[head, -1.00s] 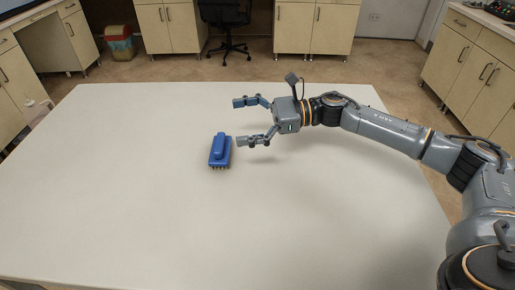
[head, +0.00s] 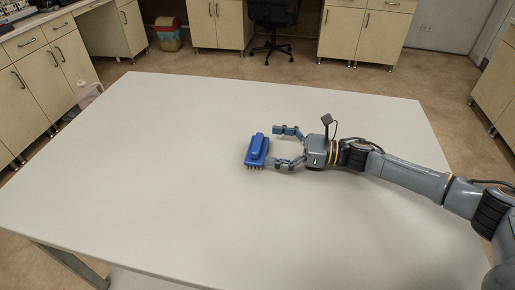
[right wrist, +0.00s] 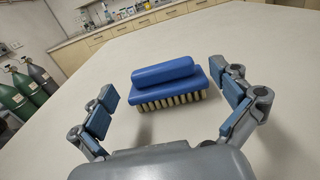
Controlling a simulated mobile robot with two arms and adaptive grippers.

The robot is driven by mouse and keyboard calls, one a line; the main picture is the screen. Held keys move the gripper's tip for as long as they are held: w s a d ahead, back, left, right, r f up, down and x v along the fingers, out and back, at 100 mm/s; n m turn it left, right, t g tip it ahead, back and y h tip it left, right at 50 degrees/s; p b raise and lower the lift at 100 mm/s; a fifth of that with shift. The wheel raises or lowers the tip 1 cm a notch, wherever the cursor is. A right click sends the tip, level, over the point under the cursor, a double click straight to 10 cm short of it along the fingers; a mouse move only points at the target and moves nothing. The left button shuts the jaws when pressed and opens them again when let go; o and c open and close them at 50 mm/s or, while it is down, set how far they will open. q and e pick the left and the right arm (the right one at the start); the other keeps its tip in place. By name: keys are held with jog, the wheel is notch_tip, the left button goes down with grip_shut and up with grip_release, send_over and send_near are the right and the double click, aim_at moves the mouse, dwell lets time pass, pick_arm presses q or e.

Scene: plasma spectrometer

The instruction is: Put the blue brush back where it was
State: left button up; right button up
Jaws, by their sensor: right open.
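The blue brush (head: 256,151) sits on the white table (head: 150,150), bristles down, near the table's middle. My right gripper (head: 281,147) is open just to the right of the brush, low over the table. In the right wrist view the brush (right wrist: 172,85) shows ahead, between and slightly beyond the two spread fingertips of my right gripper (right wrist: 168,92). The right fingertip appears very close to the brush's end; I cannot tell whether they touch. My left gripper is in neither view.
The rest of the tabletop is clear. Cabinets (head: 220,22), a black office chair (head: 272,14) and a bin (head: 169,33) stand beyond the far edge. Gas cylinders (right wrist: 38,82) stand off the table in the right wrist view.

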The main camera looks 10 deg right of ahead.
aim_at(257, 142)
jog(key=x, duration=0.4)
jog(key=shift+a+p, duration=0.1)
jog(key=shift+p, duration=0.3)
jog(key=c, duration=1.1)
jog(key=shift+c, duration=0.8)
jog(key=shift+r, duration=0.2)
